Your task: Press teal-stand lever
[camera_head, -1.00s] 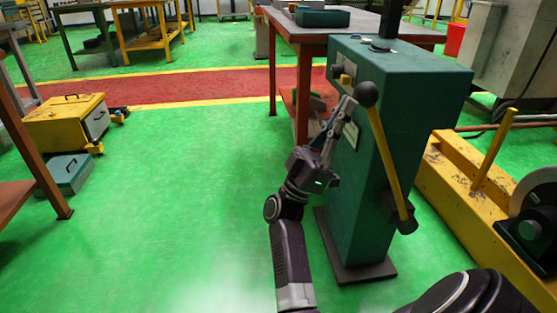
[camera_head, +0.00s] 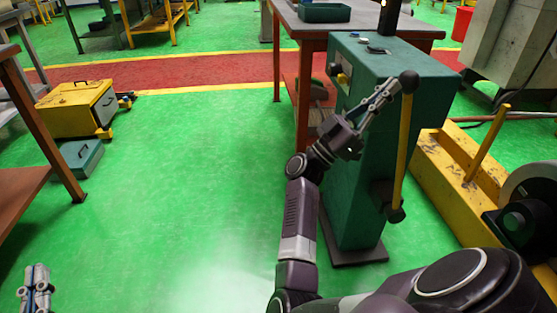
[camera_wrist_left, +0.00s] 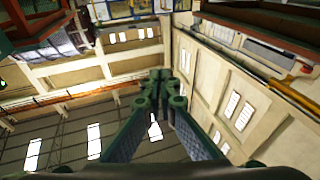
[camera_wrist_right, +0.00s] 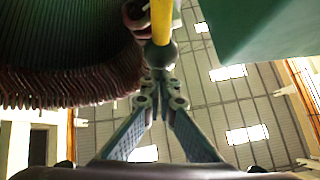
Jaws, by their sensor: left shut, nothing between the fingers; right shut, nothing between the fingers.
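The teal stand (camera_head: 362,140) stands right of centre on a dark base plate. Its yellow lever (camera_head: 404,145) runs nearly upright along its side, with a dark ball knob (camera_head: 408,82) on top. My right gripper (camera_head: 392,90) is shut, its tips at the knob from the left. In the right wrist view the knob (camera_wrist_right: 160,55) sits just beyond the shut fingertips (camera_wrist_right: 160,86); whether they touch is unclear. The yellow rod (camera_wrist_right: 162,20) shows above it. My left gripper (camera_head: 38,275) is shut and empty, low at the left, away from the stand; its tips show in the left wrist view (camera_wrist_left: 160,80).
A yellow machine base (camera_head: 455,170) stands close on the stand's right. A table (camera_head: 355,25) is behind it. A yellow toolbox (camera_head: 80,108) and a teal box (camera_head: 80,157) are on the floor at left. The green floor (camera_head: 190,190) between is clear.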

